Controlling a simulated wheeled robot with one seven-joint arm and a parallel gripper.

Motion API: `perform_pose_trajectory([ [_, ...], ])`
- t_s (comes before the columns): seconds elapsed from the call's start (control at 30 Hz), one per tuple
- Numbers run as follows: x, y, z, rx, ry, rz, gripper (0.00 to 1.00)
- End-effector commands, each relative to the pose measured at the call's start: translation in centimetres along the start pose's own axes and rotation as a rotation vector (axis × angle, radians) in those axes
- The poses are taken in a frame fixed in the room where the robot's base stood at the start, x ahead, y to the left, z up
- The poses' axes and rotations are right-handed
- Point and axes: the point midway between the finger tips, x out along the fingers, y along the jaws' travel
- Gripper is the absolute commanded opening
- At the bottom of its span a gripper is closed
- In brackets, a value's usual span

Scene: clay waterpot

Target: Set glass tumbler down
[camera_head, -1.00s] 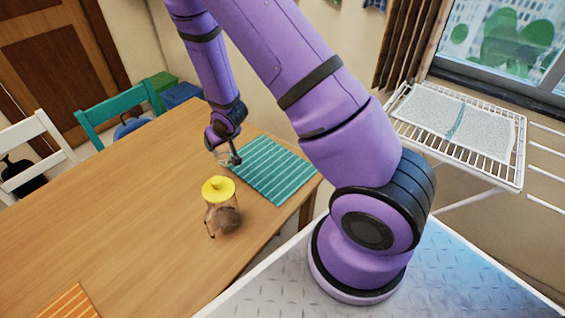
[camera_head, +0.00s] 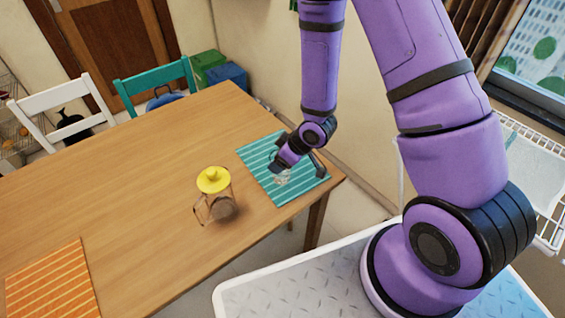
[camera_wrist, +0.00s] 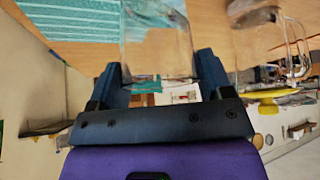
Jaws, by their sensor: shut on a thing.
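The clear glass tumbler (camera_wrist: 157,40) is between the fingers of my gripper (camera_wrist: 160,72) in the wrist view. My gripper is shut on it. In the head view the tumbler (camera_head: 281,177) shows small and faint below my gripper (camera_head: 283,168), over the teal striped placemat (camera_head: 299,191). The arm partly hides it. I cannot tell whether its base touches the mat. The mat also shows in the wrist view (camera_wrist: 75,30), left of the tumbler.
A glass pitcher with a yellow lid (camera_head: 213,181) stands on the wooden table (camera_head: 130,185), left of the mat. An orange striped placemat (camera_head: 52,282) lies at the near left. A teal chair (camera_head: 155,84) and a white chair (camera_head: 50,128) stand along the far side.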

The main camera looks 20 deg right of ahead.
Motion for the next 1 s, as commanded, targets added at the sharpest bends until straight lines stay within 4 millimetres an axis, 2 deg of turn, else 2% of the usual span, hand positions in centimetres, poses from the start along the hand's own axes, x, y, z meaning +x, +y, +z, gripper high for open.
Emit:
perform_pose_trajectory([
  [0.1, -0.4, -3.0, 0.1, -0.13, 0.001, -0.084, 0.26],
  [0.2, -0.7, -4.6, 0.0, -0.203, 0.002, -0.129, 0.26],
  [0.3, -0.8, -5.4, 0.0, -0.244, 0.001, -0.155, 0.26],
  [0.37, -0.8, -5.2, -0.1, -0.255, 0.002, -0.161, 0.26],
  [0.47, -0.4, -3.8, -0.4, -0.258, 0.002, -0.161, 0.26],
  [1.0, 2.4, 6.9, -2.8, -0.257, 0.001, -0.16, 0.26],
])
